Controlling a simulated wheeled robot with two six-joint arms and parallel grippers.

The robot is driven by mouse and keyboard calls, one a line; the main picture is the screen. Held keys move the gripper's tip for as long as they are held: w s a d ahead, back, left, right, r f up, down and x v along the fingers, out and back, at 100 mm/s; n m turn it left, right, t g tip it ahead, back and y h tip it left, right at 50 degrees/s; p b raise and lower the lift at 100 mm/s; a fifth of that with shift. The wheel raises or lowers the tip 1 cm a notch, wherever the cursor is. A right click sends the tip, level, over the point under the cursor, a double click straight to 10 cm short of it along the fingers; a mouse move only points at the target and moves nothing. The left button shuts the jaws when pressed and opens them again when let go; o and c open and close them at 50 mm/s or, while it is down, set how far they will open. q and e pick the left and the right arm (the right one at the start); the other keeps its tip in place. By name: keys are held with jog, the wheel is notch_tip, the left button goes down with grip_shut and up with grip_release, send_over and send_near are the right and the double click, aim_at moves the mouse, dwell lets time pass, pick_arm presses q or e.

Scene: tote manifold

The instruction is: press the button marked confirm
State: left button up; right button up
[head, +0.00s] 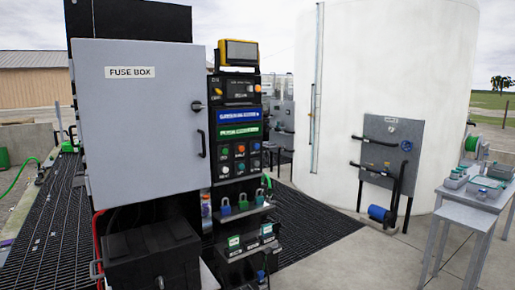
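A tall dark control panel (237,133) stands in the middle of the head view, just right of the grey fuse box. It carries small push buttons (240,150) in several colours, in rows below a blue label strip (239,116) and a green label strip (239,131). The lettering at the buttons is too small to read, so I cannot tell which one is marked confirm. Neither of my grippers shows in the head view.
The closed fuse box (139,140) has its handle on the right side. Padlocks (242,202) stand on a shelf below the buttons. A black box (151,257) sits at the lower left. A white tank (390,60) and a grey table (467,214) are on the right. Concrete floor (345,262) is clear between.

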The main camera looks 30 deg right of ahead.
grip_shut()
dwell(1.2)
